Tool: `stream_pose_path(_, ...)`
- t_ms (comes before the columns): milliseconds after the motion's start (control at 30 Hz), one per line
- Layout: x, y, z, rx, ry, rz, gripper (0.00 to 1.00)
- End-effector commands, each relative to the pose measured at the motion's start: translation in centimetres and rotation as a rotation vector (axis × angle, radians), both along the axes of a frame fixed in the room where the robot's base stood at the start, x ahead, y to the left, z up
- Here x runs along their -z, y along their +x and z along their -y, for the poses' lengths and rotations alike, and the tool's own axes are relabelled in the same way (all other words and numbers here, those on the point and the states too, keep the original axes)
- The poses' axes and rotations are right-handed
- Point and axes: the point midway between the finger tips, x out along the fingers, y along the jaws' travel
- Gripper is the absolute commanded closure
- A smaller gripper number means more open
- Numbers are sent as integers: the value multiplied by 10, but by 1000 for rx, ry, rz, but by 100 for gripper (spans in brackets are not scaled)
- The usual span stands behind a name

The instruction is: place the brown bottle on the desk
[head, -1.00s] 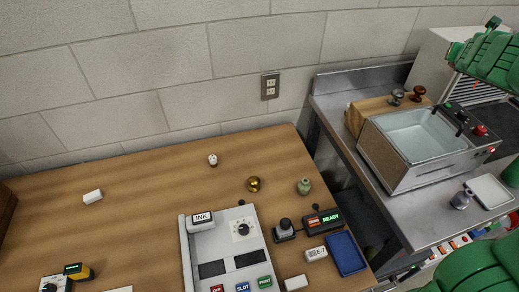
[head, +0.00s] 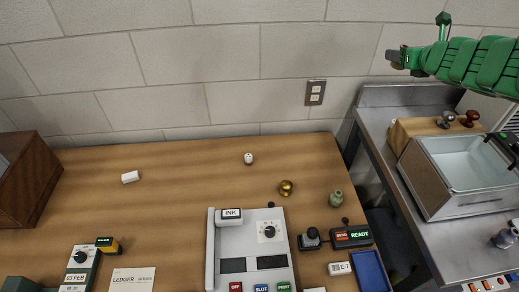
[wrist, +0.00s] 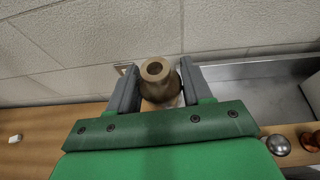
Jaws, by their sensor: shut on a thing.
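The brown bottle (wrist: 157,80) is between the two fingers of my gripper (wrist: 158,88) in the wrist view, its round open mouth facing the camera. My gripper is shut on it. In the head view my green arm reaches in from the top right, and my gripper (head: 397,57) is high, in front of the wall above the gap between desk and metal counter. The bottle is too small to make out clearly there. The wooden desk (head: 165,215) fills the lower left and middle of the head view.
On the desk are a white block (head: 130,177), a small white figure (head: 248,158), a gold ball (head: 286,188), a green jar (head: 336,198), a grey console (head: 228,250) and a blue tray (head: 368,272). The desk's back middle is mostly clear.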

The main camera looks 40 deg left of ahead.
Motion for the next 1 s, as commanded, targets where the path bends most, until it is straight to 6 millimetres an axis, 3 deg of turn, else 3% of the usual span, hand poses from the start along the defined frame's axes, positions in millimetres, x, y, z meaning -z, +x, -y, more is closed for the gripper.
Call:
stream_pose_path(100, 2, -27, -29, -97, 1, -2, 84)
stream_pose_path(300, 6, -60, -58, -203, 5, -9, 84)
stream_pose_path(700, 12, -106, -94, -346, 11, -17, 84)
stream_pose_path(1000, 42, -106, -94, -345, 16, -18, 84)
